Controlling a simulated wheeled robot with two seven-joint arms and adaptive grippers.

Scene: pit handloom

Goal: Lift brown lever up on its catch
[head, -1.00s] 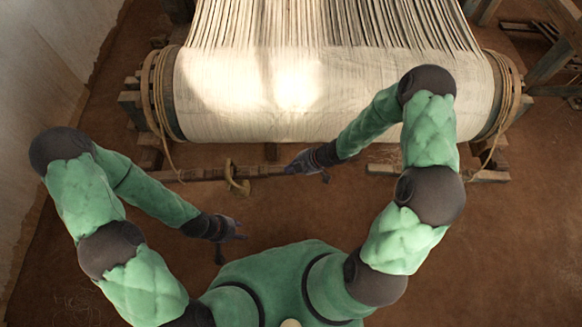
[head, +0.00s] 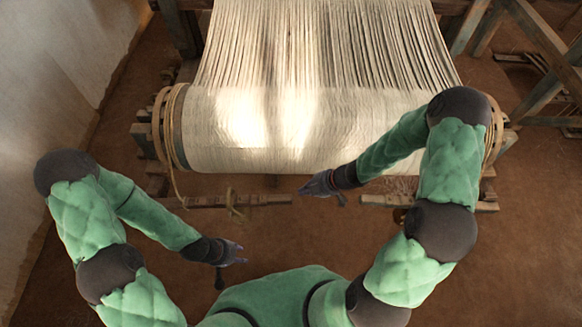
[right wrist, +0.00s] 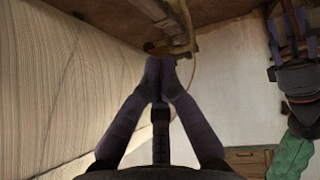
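I cannot pick out the brown lever or its catch with certainty. The likeliest part in the head view is the brown wooden bar (head: 265,200) low in front of the cloth roll, with a rope loop (head: 235,204) around it. My right gripper (head: 303,189) appears just right of the bar's end; I cannot tell whether it touches. In the right wrist view its fingers (right wrist: 160,72) meet at the tips, with nothing visible between them. My left gripper (head: 241,254) is nearer my body, over bare floor, and empty. Its fingers look spread in the right wrist view (right wrist: 290,35).
The wide cloth roll (head: 290,150) with pale warp threads lies across the front, above the bar. Another wooden piece (head: 375,200) is to the right. A pale wall (head: 50,80) stands at left. The brown floor between the bar and my body is clear.

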